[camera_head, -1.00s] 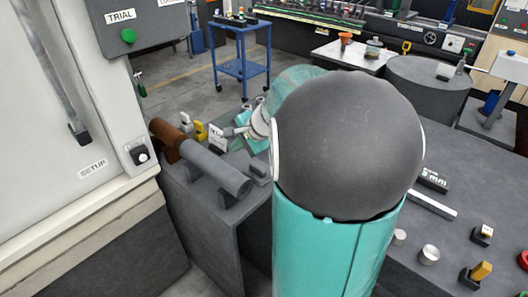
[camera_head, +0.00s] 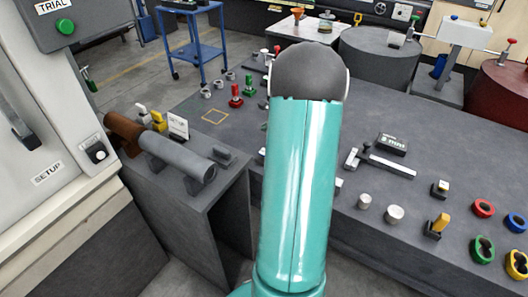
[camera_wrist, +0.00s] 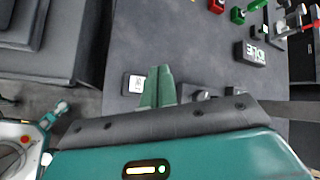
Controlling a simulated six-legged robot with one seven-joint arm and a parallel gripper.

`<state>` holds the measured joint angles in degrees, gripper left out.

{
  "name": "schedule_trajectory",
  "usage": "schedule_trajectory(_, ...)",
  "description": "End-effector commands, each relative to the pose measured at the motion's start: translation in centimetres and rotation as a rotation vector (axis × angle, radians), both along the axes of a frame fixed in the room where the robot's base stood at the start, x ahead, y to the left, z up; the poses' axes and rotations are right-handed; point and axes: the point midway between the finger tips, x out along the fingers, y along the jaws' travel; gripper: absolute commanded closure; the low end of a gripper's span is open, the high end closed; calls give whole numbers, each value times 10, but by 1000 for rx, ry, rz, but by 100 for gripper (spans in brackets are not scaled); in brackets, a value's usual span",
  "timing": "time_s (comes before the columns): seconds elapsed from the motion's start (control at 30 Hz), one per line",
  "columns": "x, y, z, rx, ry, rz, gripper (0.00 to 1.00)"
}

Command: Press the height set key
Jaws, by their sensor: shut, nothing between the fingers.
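I cannot pick out a key marked as the height set key in either view. A small dark block with a white display (camera_head: 391,143) lies on the dark bench, beside a grey bar. A similar block with a display (camera_wrist: 250,53) shows in the wrist view, apart from my gripper. My gripper (camera_wrist: 158,82) is shut and empty, its green fingers pointing over the dark surface. A small white-faced item (camera_wrist: 133,84) is just left of the fingers; its marking is unreadable. My arm hides the gripper in the head view.
A cabinet at left has a green TRIAL button (camera_head: 65,26) and a SETUP knob (camera_head: 97,153). A blue trolley (camera_head: 196,45) is behind.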

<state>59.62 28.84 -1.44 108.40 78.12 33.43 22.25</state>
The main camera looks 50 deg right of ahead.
Motion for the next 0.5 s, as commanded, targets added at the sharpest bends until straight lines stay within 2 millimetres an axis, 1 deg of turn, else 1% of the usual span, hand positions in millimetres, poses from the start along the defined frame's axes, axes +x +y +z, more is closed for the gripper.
schedule_trajectory(0.17,0,1,-13,3,1,1,100)
schedule_trajectory(0.5,0,1,-59,4,1,1,100)
